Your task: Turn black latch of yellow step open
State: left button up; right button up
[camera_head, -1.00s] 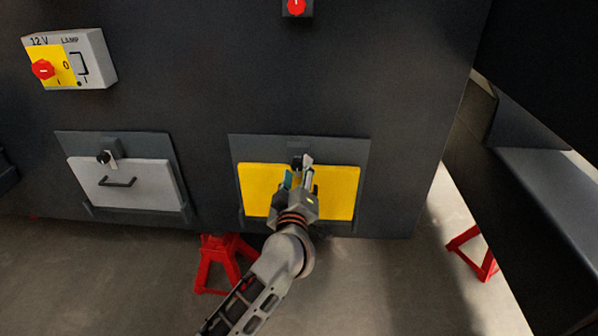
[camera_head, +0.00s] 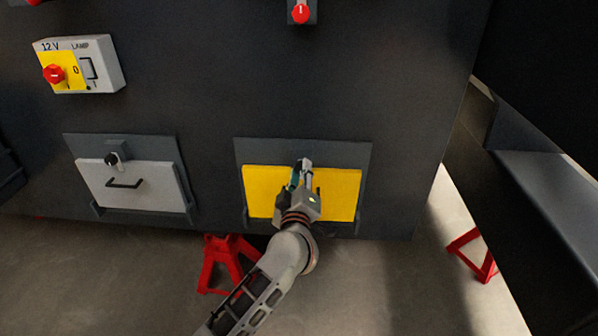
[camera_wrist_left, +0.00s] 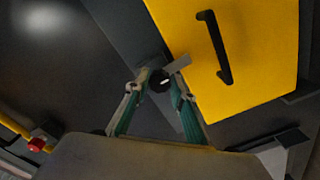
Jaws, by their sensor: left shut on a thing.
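The yellow step (camera_head: 345,192) is a flat panel in a dark frame low on the chassis wall; it also shows in the left wrist view (camera_wrist_left: 250,75) with its black handle (camera_wrist_left: 214,47). Its black latch (camera_wrist_left: 159,80) sits at the panel's edge, with a grey tab reaching over the yellow. My left gripper (camera_head: 301,168) is at the panel's upper middle, shut on the latch. In the left wrist view its fingertips (camera_wrist_left: 157,86) lie on either side of the black knob. In the head view the gripper hides the latch and handle. My right gripper is not in view.
A white step (camera_head: 150,187) with its own black latch (camera_head: 112,159) is at left. Above it is a lamp switch box (camera_head: 105,65) with a red knob. Another red knob (camera_head: 300,13) is at the top. A red stand (camera_head: 222,262) is below, near my left arm.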

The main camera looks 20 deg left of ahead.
pick_arm(q)
jog(key=shift+r+n+p, duration=0.1)
jog(key=shift+n+p, duration=2)
jog(key=shift+n, duration=6.7)
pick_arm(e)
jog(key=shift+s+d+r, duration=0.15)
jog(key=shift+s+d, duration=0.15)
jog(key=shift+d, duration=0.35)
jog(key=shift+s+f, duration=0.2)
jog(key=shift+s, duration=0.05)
pick_arm(q)
jog(key=o, duration=1.1)
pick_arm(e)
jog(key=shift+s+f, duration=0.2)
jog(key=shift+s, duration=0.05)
